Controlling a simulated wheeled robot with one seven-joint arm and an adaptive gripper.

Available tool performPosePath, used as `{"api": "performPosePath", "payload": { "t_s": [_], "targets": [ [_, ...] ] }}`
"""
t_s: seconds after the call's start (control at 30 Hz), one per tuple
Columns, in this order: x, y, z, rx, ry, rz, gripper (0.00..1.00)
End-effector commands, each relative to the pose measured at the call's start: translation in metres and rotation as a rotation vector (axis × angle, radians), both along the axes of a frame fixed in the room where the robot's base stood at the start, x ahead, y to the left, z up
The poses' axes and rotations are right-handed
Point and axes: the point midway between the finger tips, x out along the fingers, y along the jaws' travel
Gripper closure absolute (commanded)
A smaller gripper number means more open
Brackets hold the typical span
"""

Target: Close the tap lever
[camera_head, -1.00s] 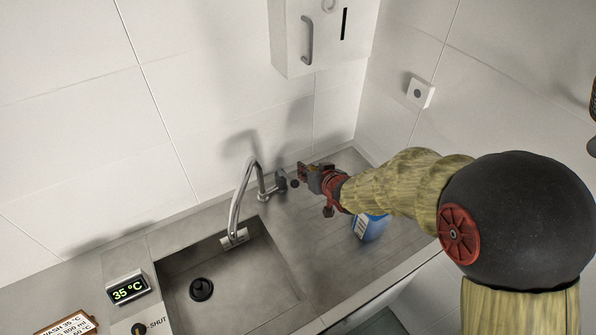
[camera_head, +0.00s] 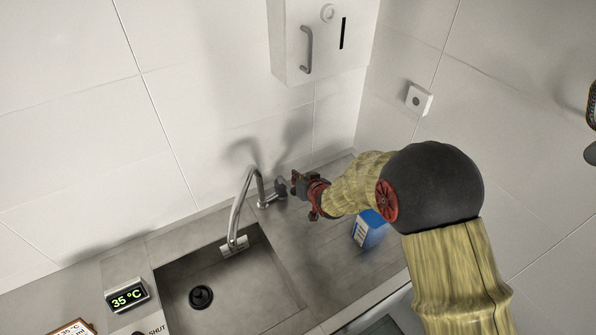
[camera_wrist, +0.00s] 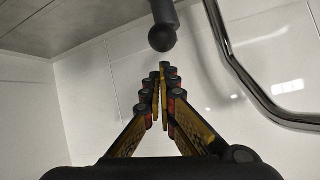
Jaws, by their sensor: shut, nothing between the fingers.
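The tap (camera_head: 241,205) is a curved metal spout at the back edge of the sink. Its lever (camera_head: 280,187), a dark knob on the right side of the tap, shows in the wrist view as a dark rod with a round end (camera_wrist: 162,36). The spout also shows at the right of the wrist view (camera_wrist: 243,75). My gripper (camera_head: 294,180) is just right of the lever in the head view. In the wrist view its fingers (camera_wrist: 162,70) are shut and empty, with their tips close to the lever's round end. I cannot tell whether they touch.
The sink basin (camera_head: 168,284) has a black drain plug (camera_head: 201,297). A blue-and-white container (camera_head: 370,229) stands on the counter under my arm. A display reading 35 °C (camera_head: 127,295) is left of the sink. A white wall box (camera_head: 322,40) hangs above.

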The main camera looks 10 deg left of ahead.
Motion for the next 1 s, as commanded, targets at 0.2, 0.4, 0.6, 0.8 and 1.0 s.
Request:
{"api": "performPosePath", "payload": {
  "t_s": [0.2,0.4,0.6,0.8,1.0],
  "targets": [
    [-0.008,-0.002,-0.006,-0.001,0.000,0.001,1.00],
    [-0.008,-0.002,-0.006,-0.001,0.000,0.001,1.00],
    [-0.009,-0.003,-0.010,-0.001,0.001,0.001,1.00],
    [-0.017,-0.009,-0.028,-0.001,0.002,0.000,1.00],
    [-0.026,-0.015,-0.052,-0.002,0.004,0.000,1.00]
  ]
}}
